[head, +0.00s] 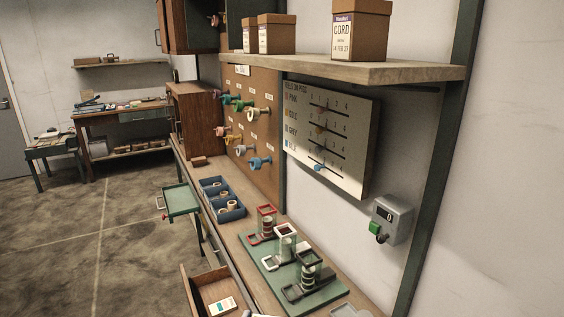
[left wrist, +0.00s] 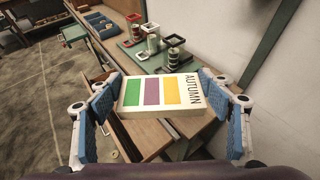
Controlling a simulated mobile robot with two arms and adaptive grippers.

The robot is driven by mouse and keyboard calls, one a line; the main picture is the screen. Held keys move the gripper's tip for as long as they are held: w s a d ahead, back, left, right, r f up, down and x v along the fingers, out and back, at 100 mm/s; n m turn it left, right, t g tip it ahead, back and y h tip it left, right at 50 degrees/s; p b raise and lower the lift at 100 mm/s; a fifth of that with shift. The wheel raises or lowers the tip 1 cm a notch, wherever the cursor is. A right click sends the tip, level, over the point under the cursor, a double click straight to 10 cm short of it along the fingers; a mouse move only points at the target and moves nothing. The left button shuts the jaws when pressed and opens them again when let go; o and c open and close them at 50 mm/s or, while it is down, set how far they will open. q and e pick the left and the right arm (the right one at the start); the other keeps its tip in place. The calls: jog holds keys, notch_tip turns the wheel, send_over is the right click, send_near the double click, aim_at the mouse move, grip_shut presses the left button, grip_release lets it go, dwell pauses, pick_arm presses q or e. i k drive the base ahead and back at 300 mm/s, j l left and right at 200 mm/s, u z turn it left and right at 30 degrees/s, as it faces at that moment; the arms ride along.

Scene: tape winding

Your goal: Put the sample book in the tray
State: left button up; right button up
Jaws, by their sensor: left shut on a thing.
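The sample book (left wrist: 161,112), cream with green, purple and orange stripes and the word AUTUMN, is in the left wrist view. My left gripper (left wrist: 161,88) is shut on it, with the blue-padded fingers against its left and right sides. The book lies flat in the grip, over the bench edge and the open drawer area. In the head view I cannot make out the book or the left gripper clearly. A green pull-out tray (head: 182,201) sticks out from the bench front; it also shows in the left wrist view (left wrist: 73,34). My right gripper is not in view.
An open wooden drawer (head: 196,288) holds a small white card (head: 222,306). A blue divided box (head: 232,214) with tape rolls stands on the bench. A green board (head: 262,262) carries several frame stands. The floor (head: 100,250) left of the bench is clear.

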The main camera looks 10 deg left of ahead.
aim_at(182, 206)
jog(key=i+j+z, duration=0.15)
jog(key=j, duration=0.3)
jog(key=i+j+z, duration=0.1)
jog(key=j, duration=0.35)
jog(key=i+j+z, duration=0.15)
jog(key=j, duration=0.35)
jog(key=i+j+z, duration=0.1)
jog(key=j, duration=0.4)
jog(key=i+j+z, duration=0.15)
jog(key=j, duration=0.35)
jog(key=i+j+z, duration=0.1)
jog(key=j, duration=0.3)
jog(key=i+j+z, duration=0.1)
jog(key=j, duration=0.35)
jog(key=i+j, duration=0.25)
jog(key=j, duration=0.15)
jog(key=i+j+z, duration=0.15)
jog(key=j, duration=0.3)
jog(key=i+j+z, duration=0.1)
jog(key=j, duration=0.3)
